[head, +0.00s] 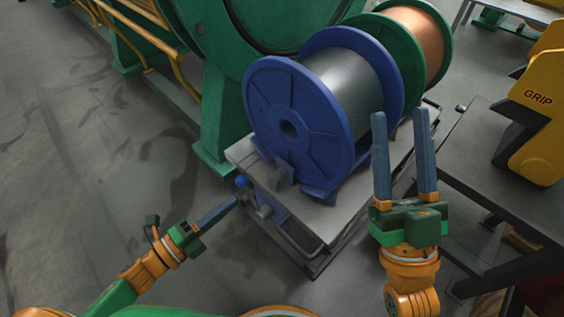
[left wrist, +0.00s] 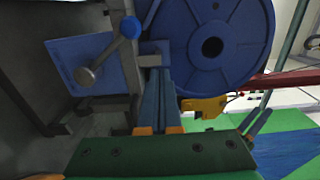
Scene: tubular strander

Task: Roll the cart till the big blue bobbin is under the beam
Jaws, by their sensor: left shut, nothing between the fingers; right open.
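The big blue bobbin (head: 290,115), wound with grey wire, stands on the flat grey top of the cart (head: 322,222). Its flange with a dark centre hole fills the upper right of the left wrist view (left wrist: 235,65). My left gripper (head: 234,201) is shut and empty at the cart's near left side, close to a lever with a blue knob (head: 241,181); the knob also shows in the left wrist view (left wrist: 129,27). I cannot tell whether the fingers touch the cart. My right gripper (head: 400,113) is open and empty, pointing up, right of the bobbin in the picture.
A large green machine (head: 225,75) with yellow rails (head: 155,45) stands behind the cart. A green bobbin of copper wire (head: 420,35) is behind the blue one. A dark table (head: 480,150) with yellow GRIP blocks (head: 540,115) is at right. Open floor (head: 80,170) lies at left.

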